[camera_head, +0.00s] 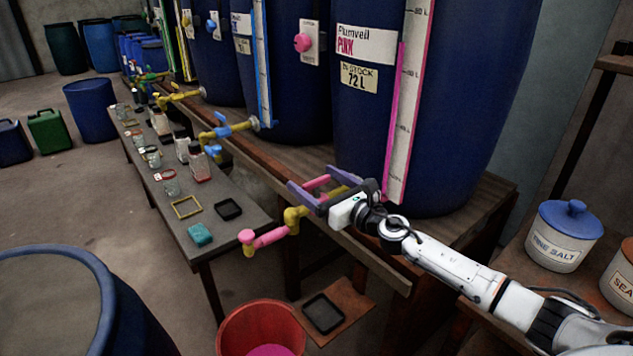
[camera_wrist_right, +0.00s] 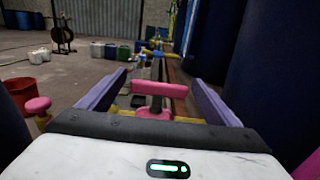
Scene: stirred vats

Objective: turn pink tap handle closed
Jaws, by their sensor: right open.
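The pink tap handle (camera_head: 316,183) is on the yellow pipe (camera_head: 338,192) of the vat labelled PINK (camera_head: 425,110). In the right wrist view the handle (camera_wrist_right: 158,90) is a pink bar lying crosswise. My right gripper (camera_head: 309,184) has purple fingers and is open around the handle. In the wrist view the fingers (camera_wrist_right: 158,97) stand on both sides of the bar, with a gap at each side. The tap's pink spout (camera_head: 266,238) sticks out to the left past the stand's edge. My left gripper is not in view.
A red bucket (camera_head: 262,325) with pink in it stands on the floor below, beside a black tray (camera_head: 323,313) on a brown board. A low bench (camera_head: 228,236) with jars runs along the left. Blue-handled taps (camera_head: 222,129) are farther back. A lidded jar (camera_head: 563,236) stands at the right.

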